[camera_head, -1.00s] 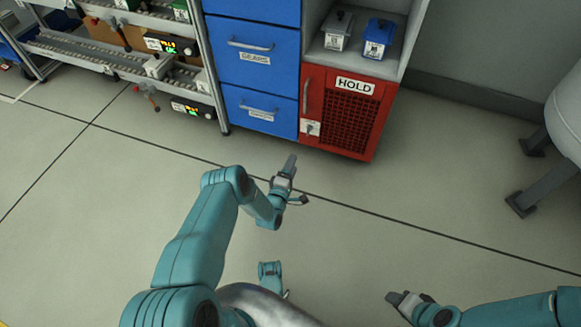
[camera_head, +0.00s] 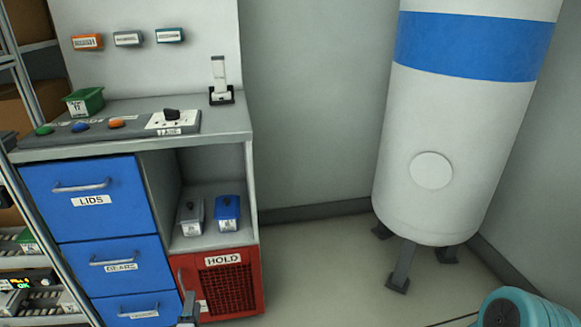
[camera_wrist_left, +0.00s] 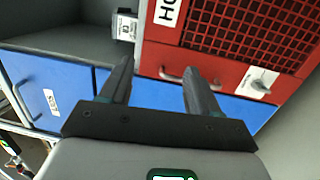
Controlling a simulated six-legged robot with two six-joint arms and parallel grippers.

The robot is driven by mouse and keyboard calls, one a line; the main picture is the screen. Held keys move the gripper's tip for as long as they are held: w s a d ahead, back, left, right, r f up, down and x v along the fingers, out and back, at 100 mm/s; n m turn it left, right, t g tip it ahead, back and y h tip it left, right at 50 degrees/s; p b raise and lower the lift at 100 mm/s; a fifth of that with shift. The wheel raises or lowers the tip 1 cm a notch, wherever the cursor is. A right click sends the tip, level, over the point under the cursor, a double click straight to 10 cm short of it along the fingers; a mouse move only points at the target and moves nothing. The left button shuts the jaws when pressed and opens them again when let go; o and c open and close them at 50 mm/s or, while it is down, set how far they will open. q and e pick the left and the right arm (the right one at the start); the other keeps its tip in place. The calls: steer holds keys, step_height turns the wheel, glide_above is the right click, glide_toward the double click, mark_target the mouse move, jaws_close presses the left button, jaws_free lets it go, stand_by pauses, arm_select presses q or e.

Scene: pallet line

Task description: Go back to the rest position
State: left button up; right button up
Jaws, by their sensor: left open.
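My left gripper (camera_head: 188,309) shows only as a dark finger at the bottom edge of the head view, in front of the cabinet. In the left wrist view the left gripper (camera_wrist_left: 157,68) is open, with its two dark fingers apart and nothing between them. Beyond the fingers are the red HOLD door (camera_wrist_left: 225,45) and blue drawers (camera_wrist_left: 60,78). A teal part of my right arm (camera_head: 515,309) shows at the bottom right of the head view. My right gripper is out of view.
A green bin (camera_head: 84,103) stands on top. A white tank (camera_head: 450,120) stands right; floor shows between.

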arm_select(q)
steer(key=s+d+r+m+g+h+p, duration=0.25)
steer(key=d+r+p, duration=0.25)
steer(key=r+p, duration=0.5)
steer(key=s+d+r+m+g+h+p, duration=0.25)
steer(key=d+r+p, duration=0.45)
steer(key=r, duration=0.6)
steer(key=s+d+m+g+p, duration=0.1)
steer(key=s+m+g, duration=0.3)
steer(key=s, duration=0.6)
steer(key=s+d+m+g+h+p, duration=0.1)
steer(key=s+d+m+g+p, duration=0.1)
steer(key=s, duration=0.9)
steer(key=s+d+m+g+p, duration=0.2)
steer(key=s+m+g, duration=0.4)
steer(key=s, duration=0.4)
steer(key=shift+s+d+r+g, duration=0.15)
steer(key=shift+s+d+g, duration=0.15)
steer(key=shift+d+g, duration=0.35)
arm_select(e)
steer(key=s+a+r+g, duration=0.1)
steer(key=s+r, duration=0.1)
steer(key=r, duration=1)
steer(key=s+r+g, duration=0.1)
steer(key=s+r, duration=0.2)
steer(key=r, duration=1)
steer(key=shift+s+a, duration=0.3)
steer(key=shift+a, duration=0.1)
arm_select(q)
steer(key=shift+a, duration=0.1)
